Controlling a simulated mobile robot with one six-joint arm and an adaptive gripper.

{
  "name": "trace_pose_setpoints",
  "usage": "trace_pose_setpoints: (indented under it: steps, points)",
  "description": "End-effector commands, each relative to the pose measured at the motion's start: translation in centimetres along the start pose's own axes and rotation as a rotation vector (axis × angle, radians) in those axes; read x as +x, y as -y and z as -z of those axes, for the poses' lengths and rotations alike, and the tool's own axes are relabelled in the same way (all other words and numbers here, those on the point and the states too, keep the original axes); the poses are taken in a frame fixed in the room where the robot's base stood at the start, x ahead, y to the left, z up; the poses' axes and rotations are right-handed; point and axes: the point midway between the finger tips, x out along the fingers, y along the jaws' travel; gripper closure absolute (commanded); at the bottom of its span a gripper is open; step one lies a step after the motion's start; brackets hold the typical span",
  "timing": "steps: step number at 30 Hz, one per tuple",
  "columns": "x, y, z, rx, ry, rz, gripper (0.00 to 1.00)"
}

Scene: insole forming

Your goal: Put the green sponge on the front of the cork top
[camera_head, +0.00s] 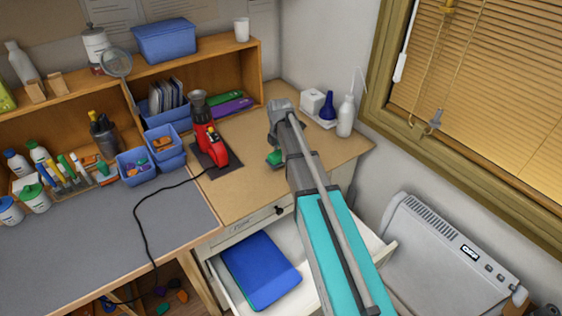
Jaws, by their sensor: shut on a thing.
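The cork top (240,185) is the light brown work surface at the centre right, above an open drawer. My gripper (277,152) is over the right part of this top, and my arm comes in from the lower right. The gripper is shut on the green sponge (274,158). Only a small part of the sponge shows, at the left side of my arm; the rest is hidden. I cannot tell whether the sponge touches the cork top or is held above it.
A red tool (212,147) stands on a dark mat left of my gripper. Its black cord runs over the grey mat (110,235). A white bottle (346,116) and a blue bulb (327,105) stand at the back right. The open drawer holds a blue folder (260,270).

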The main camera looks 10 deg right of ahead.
Motion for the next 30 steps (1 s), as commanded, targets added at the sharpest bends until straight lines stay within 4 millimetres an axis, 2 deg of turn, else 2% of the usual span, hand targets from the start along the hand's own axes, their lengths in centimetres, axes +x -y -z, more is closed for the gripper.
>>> trace_pose_setpoints:
  steps: [3, 10, 27, 28, 30]
  points:
    - [1.4, -0.1, -0.1, 0.000, 0.000, 0.000, 0.86]
    - [3.0, -0.1, -0.1, 0.000, 0.000, 0.000, 0.86]
    - [3.5, -0.1, -0.1, 0.000, 0.000, 0.000, 0.86]
    - [3.5, -0.1, -0.1, 0.000, 0.000, 0.000, 0.40]
    - [3.4, -0.1, -0.1, 0.000, 0.000, 0.000, 0.27]
